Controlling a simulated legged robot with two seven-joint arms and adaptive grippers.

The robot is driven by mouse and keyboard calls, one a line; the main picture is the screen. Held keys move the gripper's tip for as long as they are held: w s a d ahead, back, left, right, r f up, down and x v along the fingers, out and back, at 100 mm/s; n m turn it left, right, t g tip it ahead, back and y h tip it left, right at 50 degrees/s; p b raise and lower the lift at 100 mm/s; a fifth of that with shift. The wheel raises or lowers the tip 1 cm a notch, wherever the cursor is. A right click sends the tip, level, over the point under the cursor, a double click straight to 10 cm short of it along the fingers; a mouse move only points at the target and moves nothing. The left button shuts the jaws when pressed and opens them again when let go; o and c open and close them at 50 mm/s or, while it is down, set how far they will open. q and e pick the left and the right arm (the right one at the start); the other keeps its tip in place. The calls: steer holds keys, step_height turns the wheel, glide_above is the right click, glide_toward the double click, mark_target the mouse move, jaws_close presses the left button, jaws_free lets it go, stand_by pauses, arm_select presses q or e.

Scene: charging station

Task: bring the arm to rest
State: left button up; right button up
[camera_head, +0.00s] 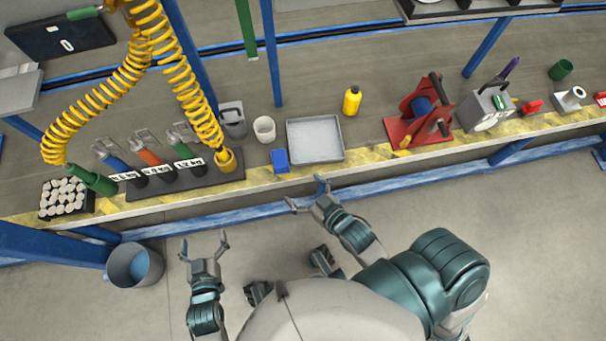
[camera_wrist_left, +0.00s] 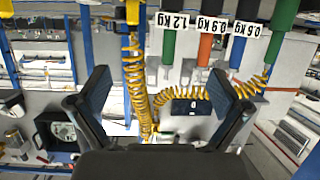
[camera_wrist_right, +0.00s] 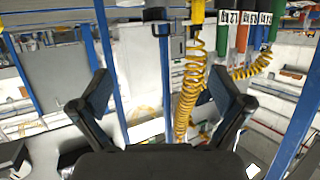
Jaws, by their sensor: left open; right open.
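My left gripper (camera_head: 204,245) is open and empty over the floor in front of the workbench, at the lower left of the head view. Its spread fingers also show in the left wrist view (camera_wrist_left: 160,98) with nothing between them. My right gripper (camera_head: 306,195) is open and empty just off the bench's front edge, below the grey tray (camera_head: 316,140). Its fingers are also spread in the right wrist view (camera_wrist_right: 162,98). Neither gripper touches an object that I can see.
The workbench (camera_head: 370,165) has a yellow-striped front edge and a blue rail below. It holds a blue box (camera_head: 280,160), a yellow bottle (camera_head: 352,101), a red reel stand (camera_head: 415,115) and weight-labelled tools. A grey bin (camera_head: 134,265) stands left. The floor at right is clear.

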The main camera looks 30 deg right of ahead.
stand_by(0.5)
